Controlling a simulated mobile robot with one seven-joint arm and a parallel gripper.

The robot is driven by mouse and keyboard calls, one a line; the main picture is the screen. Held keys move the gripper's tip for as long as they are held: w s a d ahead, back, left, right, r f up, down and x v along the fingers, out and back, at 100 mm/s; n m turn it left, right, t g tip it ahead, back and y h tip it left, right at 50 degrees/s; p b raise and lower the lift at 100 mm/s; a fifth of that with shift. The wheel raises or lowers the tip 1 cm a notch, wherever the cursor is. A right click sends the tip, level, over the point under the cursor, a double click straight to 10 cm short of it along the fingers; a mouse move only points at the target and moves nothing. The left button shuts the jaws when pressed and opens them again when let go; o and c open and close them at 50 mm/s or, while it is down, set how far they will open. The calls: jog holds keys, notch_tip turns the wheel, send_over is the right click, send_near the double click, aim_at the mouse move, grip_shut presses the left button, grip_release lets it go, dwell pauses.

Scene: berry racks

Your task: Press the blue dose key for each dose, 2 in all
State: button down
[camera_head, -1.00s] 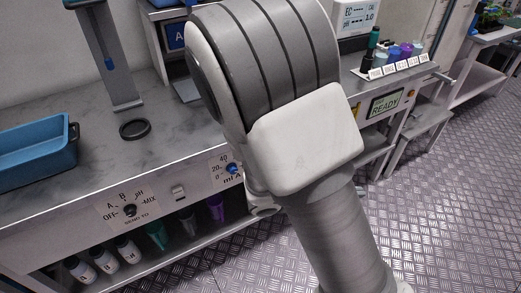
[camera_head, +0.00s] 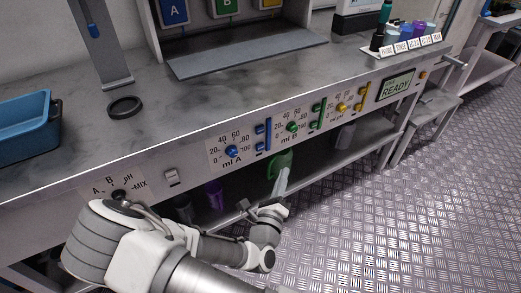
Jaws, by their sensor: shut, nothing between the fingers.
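On the bench's front panel, the "ml A" section has a blue dial knob (camera_head: 232,151) with a scale around it. To its right are a tall blue bar (camera_head: 268,132) and small blue parts (camera_head: 259,146) beside it; I cannot tell which of these is the dose key. My gripper (camera_head: 284,179) is below and a little right of these blue parts, pointing up in front of the lower shelf. Its fingers look shut and empty, apart from the panel. A small display (camera_head: 395,87) reads "READY".
Matching green (camera_head: 322,112) and yellow (camera_head: 362,97) controls sit to the right. A selector knob (camera_head: 120,195) is at left, partly behind my arm. A green vessel (camera_head: 279,160) stands on the lower shelf behind my gripper. A blue tub (camera_head: 30,128) and black ring (camera_head: 125,106) are on the bench.

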aim_at(260, 147)
jog(key=shift+a+f+n, duration=0.25)
jog(key=shift+n, duration=0.05)
jog(key=shift+w, duration=0.1)
jog(key=w+a+b, duration=0.1)
jog(key=w+a, duration=0.4)
jog(key=w, duration=0.2)
dwell(0.4)
jog(key=shift+w, duration=0.15)
dwell(1.8)
jog(key=shift+w+a, duration=0.2)
jog(key=shift+w, duration=0.1)
